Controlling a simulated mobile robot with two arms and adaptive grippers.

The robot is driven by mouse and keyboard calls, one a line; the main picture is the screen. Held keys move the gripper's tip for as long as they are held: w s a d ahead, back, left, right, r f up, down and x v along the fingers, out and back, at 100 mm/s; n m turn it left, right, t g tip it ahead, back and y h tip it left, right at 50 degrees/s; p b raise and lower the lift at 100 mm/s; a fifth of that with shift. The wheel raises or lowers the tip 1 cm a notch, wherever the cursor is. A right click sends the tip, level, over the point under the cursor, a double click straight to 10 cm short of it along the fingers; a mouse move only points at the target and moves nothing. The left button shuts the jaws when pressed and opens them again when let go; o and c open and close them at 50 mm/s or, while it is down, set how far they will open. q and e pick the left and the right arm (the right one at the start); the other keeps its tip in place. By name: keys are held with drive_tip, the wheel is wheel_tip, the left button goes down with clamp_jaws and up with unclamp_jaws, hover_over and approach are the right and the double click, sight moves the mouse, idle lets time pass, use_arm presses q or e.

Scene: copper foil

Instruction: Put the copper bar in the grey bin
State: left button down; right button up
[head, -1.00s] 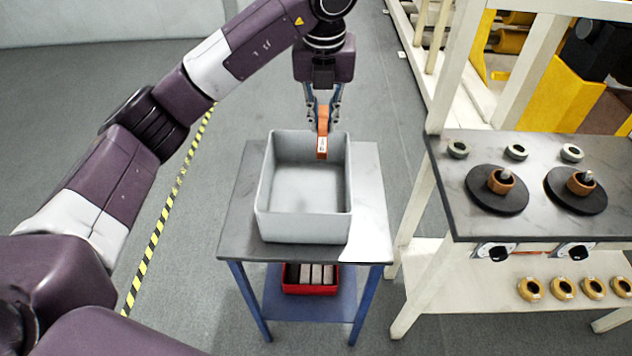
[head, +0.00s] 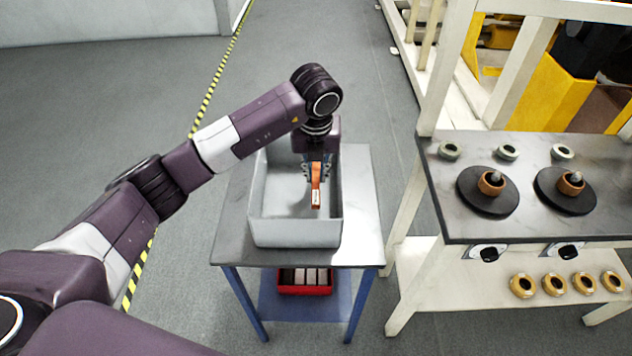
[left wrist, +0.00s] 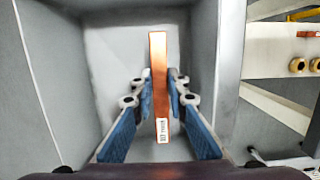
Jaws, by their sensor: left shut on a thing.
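The copper bar (head: 316,188) is an orange-brown bar with a small white label. My left gripper (head: 316,170) is shut on it and points down into the grey bin (head: 295,233). The bin is an open box on a small table. In the left wrist view, the copper bar (left wrist: 159,75) sits between the blue-padded fingers of my left gripper (left wrist: 160,88), with the walls of the grey bin (left wrist: 205,40) around it. The gap between the bar and the bin floor cannot be judged exactly. My right gripper is not in view.
The small table (head: 362,215) has blue legs and a red tray (head: 305,289) on its lower shelf. A white-framed workbench (head: 530,215) with black discs and several rings stands at the right. Floor at the left is clear.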

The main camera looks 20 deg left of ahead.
sight(316, 176)
use_arm(q)
wheel_tip(316, 176, down, 3)
drive_tip(key=shift+f, duration=0.1)
drive_tip(key=shift+f+p, duration=0.3)
drive_tip(key=shift+f, duration=0.05)
drive_tip(key=shift+w+f, duration=0.1)
drive_tip(key=shift+f+b, duration=0.6)
drive_tip(key=shift+f, duration=0.05)
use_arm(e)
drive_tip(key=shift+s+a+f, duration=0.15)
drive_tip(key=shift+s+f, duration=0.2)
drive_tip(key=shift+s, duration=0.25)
use_arm(q)
drive_tip(key=c, duration=1.9)
unclamp_jaws()
drive_tip(key=shift+c, duration=0.2)
drive_tip(key=shift+o, duration=0.2)
drive_tip(key=shift+r, duration=0.15)
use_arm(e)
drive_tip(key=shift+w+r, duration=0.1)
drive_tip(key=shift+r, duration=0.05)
